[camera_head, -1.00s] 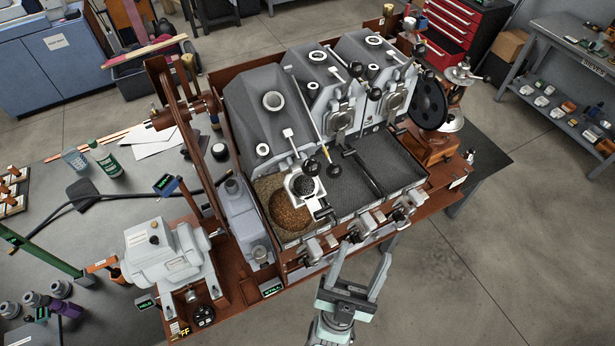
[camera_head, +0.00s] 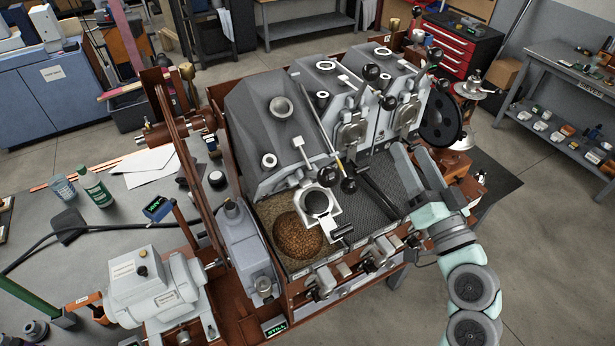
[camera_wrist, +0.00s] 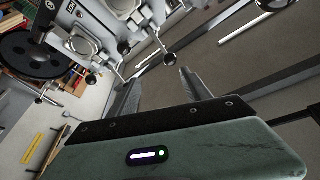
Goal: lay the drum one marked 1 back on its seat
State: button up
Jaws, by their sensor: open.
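No mark 1 is legible, so I cannot tell for sure which part is drum one's. On the leftmost grey roaster unit (camera_head: 265,115), a white-framed flap with a dark round opening (camera_head: 318,203) hangs out over the bean tray. The other two units carry grey front doors, the middle one (camera_head: 352,132) and the right one (camera_head: 406,112), which look shut. My gripper (camera_head: 414,158) is open and empty above the right part of the cooling trays, right of the flap. In the wrist view its two fingers (camera_wrist: 160,85) are spread with nothing between them.
Roasted beans (camera_head: 298,235) lie in the left tray. Levers with black knobs (camera_head: 348,185) stick out near my gripper. A large black disc (camera_head: 440,112) stands behind it and shows in the wrist view (camera_wrist: 30,55). A grey motor (camera_head: 150,285) stands at the left; floor is open at the right.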

aim_at(336, 184)
jog(key=s+a+n+g+y, duration=0.2)
jog(key=s+a+n, duration=0.1)
jog(key=s+a+n+g+y+b, duration=0.1)
jog(key=s+a+n+g+y, duration=0.1)
jog(key=s+a+n+g, duration=0.1)
jog(key=s+a+n+g+y, duration=0.2)
jog(key=s+a+n, duration=0.2)
jog(key=shift+s+f+g+b, duration=0.1)
jog(key=shift+s+g+b, duration=0.25)
jog(key=shift+g+b, duration=0.05)
jog(key=p+x, duration=0.2)
jog(key=x, duration=0.8)
jog(key=shift+w, duration=0.2)
jog(key=shift+c, duration=0.3)
grip_shut()
